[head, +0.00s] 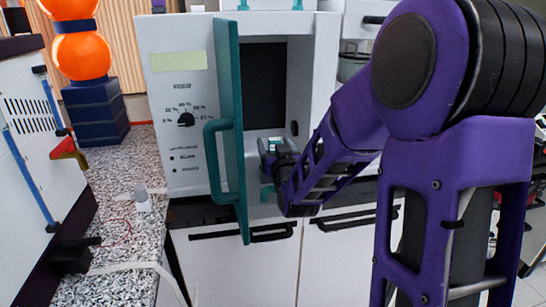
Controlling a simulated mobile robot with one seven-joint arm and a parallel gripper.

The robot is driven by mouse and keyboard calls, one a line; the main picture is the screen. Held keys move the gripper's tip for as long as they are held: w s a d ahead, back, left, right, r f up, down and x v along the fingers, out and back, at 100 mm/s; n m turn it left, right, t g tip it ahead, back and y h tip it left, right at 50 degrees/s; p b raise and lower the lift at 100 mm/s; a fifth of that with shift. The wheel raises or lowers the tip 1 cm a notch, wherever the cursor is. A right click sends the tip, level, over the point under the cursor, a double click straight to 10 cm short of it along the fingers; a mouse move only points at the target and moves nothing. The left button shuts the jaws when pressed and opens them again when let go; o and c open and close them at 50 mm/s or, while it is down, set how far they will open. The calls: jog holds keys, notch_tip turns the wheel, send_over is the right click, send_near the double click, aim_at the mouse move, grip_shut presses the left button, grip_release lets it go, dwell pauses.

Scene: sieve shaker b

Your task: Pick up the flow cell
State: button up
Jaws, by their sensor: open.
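My gripper (268,169) is at the end of my purple arm, in the opening of a white cabinet (191,104). It is small in the head view, with grey and teal parts, and its jaws are open. I cannot make out the flow cell for certain. My gripper and wrist cover part of the compartment floor, so what lies between or behind the jaws is hidden.
The cabinet's teal door (230,120) stands open just left of my gripper, its handle (213,160) facing left. The compartment's dark back (265,85) shows above my gripper.

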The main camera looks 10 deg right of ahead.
jog(key=shift+s, duration=0.1)
grip_shut()
dwell(1.3)
